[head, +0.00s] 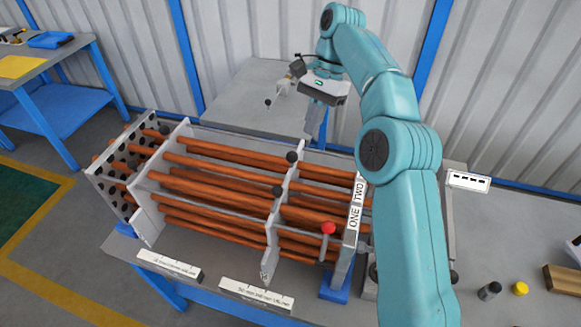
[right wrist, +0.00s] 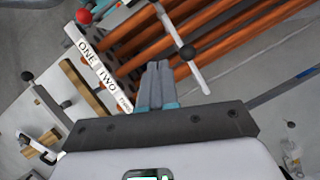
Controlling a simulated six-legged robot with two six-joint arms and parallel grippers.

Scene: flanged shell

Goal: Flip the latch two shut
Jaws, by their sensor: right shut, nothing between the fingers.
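The flanged shell has a label strip reading ONE and TWO (head: 357,190); the right wrist view shows the strip too (right wrist: 106,77), with part of a third word. A red ball knob (head: 328,228) stands beside ONE. Two black ball knobs (head: 277,191) (head: 291,157) stand near the upright inner plate. I cannot tell which knob belongs to latch two; my arm hides part of the flange. My right gripper (head: 314,132) is shut and empty above the shell's far edge. Its closed fingertips (right wrist: 158,66) are apart from the black knob (right wrist: 187,53). My left gripper is not in view.
Orange-brown tubes (head: 220,172) run through upright plates. Two labelled blocks (head: 168,264) (head: 257,294) lie along the front edge. A grey table (head: 245,95) stands behind.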

